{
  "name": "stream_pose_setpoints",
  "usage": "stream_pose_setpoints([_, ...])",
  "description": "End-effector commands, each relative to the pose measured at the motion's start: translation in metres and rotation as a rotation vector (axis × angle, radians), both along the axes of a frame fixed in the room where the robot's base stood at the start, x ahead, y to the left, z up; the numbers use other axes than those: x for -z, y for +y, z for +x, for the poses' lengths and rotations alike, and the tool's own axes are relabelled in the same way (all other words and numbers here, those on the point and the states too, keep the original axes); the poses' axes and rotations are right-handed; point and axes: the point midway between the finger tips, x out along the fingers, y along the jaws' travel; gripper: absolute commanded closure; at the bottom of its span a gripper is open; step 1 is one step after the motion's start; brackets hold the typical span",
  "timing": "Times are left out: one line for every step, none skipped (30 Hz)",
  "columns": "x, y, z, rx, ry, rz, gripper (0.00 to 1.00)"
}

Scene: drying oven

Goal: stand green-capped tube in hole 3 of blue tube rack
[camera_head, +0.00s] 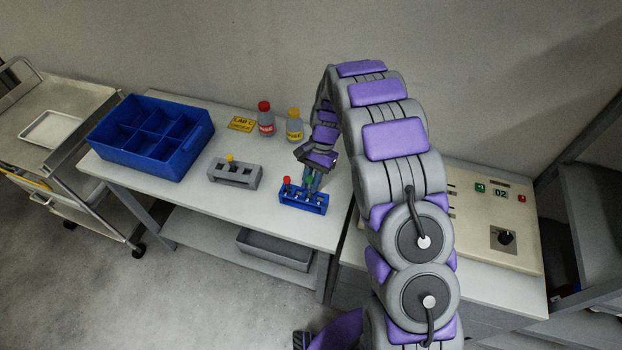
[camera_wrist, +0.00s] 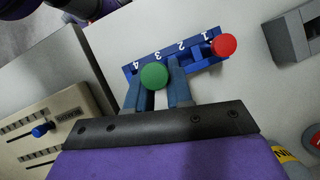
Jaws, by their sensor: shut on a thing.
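The blue tube rack (camera_head: 304,207) stands on the white table. In the wrist view the blue tube rack (camera_wrist: 209,40) shows labels 1 to 4 from right to left. A red-capped tube (camera_wrist: 224,45) stands at hole 1; it also shows in the head view (camera_head: 287,181). My gripper (camera_wrist: 156,86) is shut on the green-capped tube (camera_wrist: 153,76), a finger on each side below the cap. The cap lies by label 3. My gripper (camera_head: 312,176) is right over the rack in the head view. The tube's lower end is hidden, so I cannot tell whether it is inside the hole.
A grey rack (camera_head: 235,173) with a yellow-capped tube (camera_head: 230,158) stands left of the blue rack. A blue divided bin (camera_head: 150,165) is farther left. A red-capped bottle (camera_head: 265,120) and a yellow-capped bottle (camera_head: 294,126) stand behind. A control panel (camera_head: 480,235) is at right.

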Motion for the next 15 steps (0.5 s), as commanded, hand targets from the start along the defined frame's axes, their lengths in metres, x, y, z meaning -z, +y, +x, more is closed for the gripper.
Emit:
stream_pose_setpoints([0.001,0.0,0.0,0.0,0.0,0.0,1.0])
stream_pose_setpoints([0.002,0.0,0.0,0.0,0.0,0.0,1.0])
stream_pose_setpoints([0.003,0.0,0.0,0.0,0.0,0.0,1.0])
stream_pose_setpoints([0.003,0.0,0.0,0.0,0.0,0.0,1.0])
stream_pose_setpoints([0.004,0.0,0.0,0.0,0.0,0.0,1.0])
stream_pose_setpoints([0.005,0.0,0.0,0.0,0.0,0.0,1.0])
stream_pose_setpoints([0.006,0.0,0.0,0.0,0.0,0.0,1.0])
stream_pose_setpoints([0.006,0.0,0.0,0.0,0.0,0.0,1.0])
stream_pose_setpoints([0.007,0.0,0.0,0.0,0.0,0.0,1.0])
stream_pose_setpoints([0.008,0.0,0.0,0.0,0.0,0.0,1.0])
stream_pose_setpoints([0.008,0.0,0.0,0.0,0.0,0.0,1.0])
stream_pose_setpoints([0.009,0.0,0.0,0.0,0.0,0.0,1.0])
stream_pose_setpoints([0.01,0.0,0.0,0.0,0.0,0.0,1.0])
stream_pose_setpoints([0.011,0.0,0.0,0.0,0.0,0.0,1.0])
stream_pose_setpoints([0.011,0.0,0.0,0.0,0.0,0.0,1.0])
